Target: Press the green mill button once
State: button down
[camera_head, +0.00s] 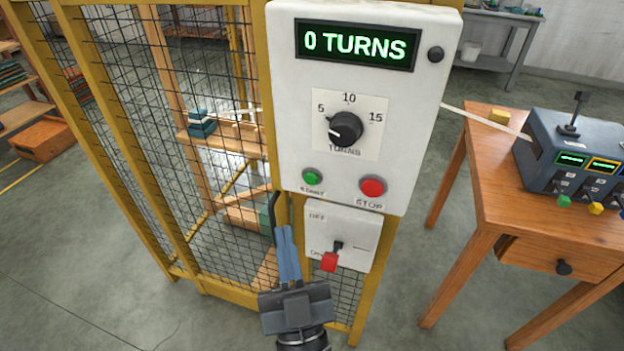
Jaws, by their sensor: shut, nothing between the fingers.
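The green button (312,177) sits at the lower left of a white control panel (427,130), with a small label under it that I cannot read clearly. A red STOP button (372,187) is to its right. The panel's display (357,45) reads "0 TURNS". A black dial (345,128) marked 5, 10 and 15 points towards the lower left, near the 5. My gripper (287,232) is shut and empty, its fingers pointing up. In the picture its tips are below and left of the green button, apart from it.
Below the panel is a smaller white box (358,225) with a red-tipped lever (330,261), just right of my fingers. A yellow-framed mesh cage (120,70) stands left. A wooden table (485,170) with a blue device (570,150) stands right. Floor between looks clear.

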aim_at(311, 178)
jog(key=shift+w, duration=0.1)
dwell(0.3)
jog(key=w+d+b, duration=0.3)
jog(key=w+b, duration=0.1)
jog(key=w, duration=0.4)
jog(key=shift+w+b, duration=0.2)
jog(key=shift+b, duration=0.1)
dwell(1.9)
jog(key=shift+w+d, duration=0.1)
jog(key=shift+w, duration=0.2)
